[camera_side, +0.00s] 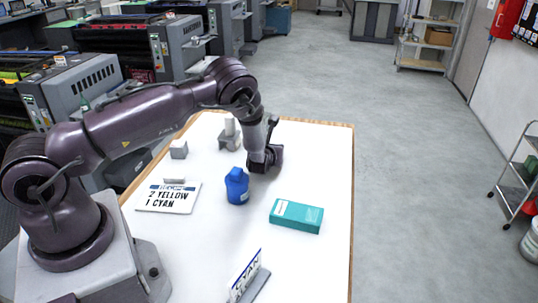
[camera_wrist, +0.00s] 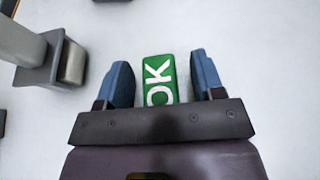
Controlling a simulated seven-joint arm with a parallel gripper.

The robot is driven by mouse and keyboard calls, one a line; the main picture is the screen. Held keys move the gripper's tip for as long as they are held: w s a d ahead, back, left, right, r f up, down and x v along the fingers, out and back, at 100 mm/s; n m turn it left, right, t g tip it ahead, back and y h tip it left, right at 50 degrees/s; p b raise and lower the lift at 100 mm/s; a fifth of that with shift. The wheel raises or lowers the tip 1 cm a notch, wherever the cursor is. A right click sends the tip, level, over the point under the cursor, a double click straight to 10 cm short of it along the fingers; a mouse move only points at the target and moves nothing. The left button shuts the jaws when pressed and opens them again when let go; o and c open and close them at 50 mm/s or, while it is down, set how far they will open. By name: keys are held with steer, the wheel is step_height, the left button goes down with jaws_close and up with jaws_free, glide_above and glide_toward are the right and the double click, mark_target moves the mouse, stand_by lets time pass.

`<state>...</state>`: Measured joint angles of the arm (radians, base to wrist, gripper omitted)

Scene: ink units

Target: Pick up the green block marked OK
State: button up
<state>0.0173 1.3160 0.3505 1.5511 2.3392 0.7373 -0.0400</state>
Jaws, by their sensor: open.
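The green block (camera_wrist: 159,79) with white OK lettering lies on the white tabletop in the wrist view. My gripper (camera_wrist: 160,75) is open, with one blue-grey finger on each side of the block. A gap shows between the block and each finger, and the block's near end is hidden behind the gripper body. I cannot tell the gripper's height above the table. In the side view my gripper (camera_side: 262,166) is over the back part of the table, and the green block is hidden there.
A blue bottle (camera_side: 237,186), a teal box (camera_side: 296,215) and a sign reading 2 YELLOW 1 CYAN (camera_side: 168,198) are on the table (camera_side: 315,160). A CYAN sign (camera_side: 246,275) stands at the front. Grey holders (camera_side: 230,138) are at the back left; one shows in the wrist view (camera_wrist: 42,72).

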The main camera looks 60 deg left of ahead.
steer(key=c, duration=1)
steer(key=shift+r, duration=0.1)
